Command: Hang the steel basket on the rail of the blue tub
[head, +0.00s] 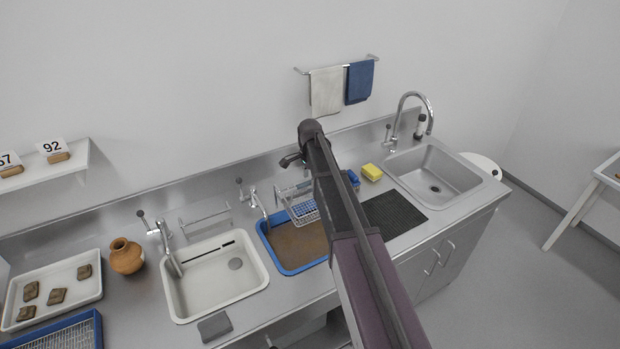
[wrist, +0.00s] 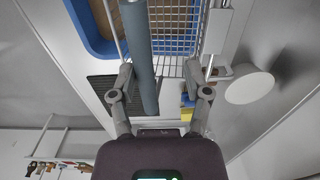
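The blue tub (head: 267,248) sits in the counter with brown contents, and its rim shows at upper left in the wrist view (wrist: 82,30). The steel wire basket (head: 303,209) shows at the tub's back right edge, partly behind my arm. In the wrist view its mesh (wrist: 175,68) lies beyond the fingers. A grey-blue cylindrical bar (wrist: 141,55), apparently its handle, runs between my fingers, nearer the left one. My gripper (wrist: 163,78) is open, fingers wide apart. I cannot tell whether the basket touches the tub's rail; the gripper is hidden in the head view.
A white sink (head: 195,292) is left of the tub. A black ridged mat (head: 392,215), yellow sponge (head: 371,172) and steel sink (head: 431,176) are to the right. Taps stand behind. A clay pot (head: 126,257) and sherd tray (head: 82,298) are at left. Towels (head: 326,90) hang above.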

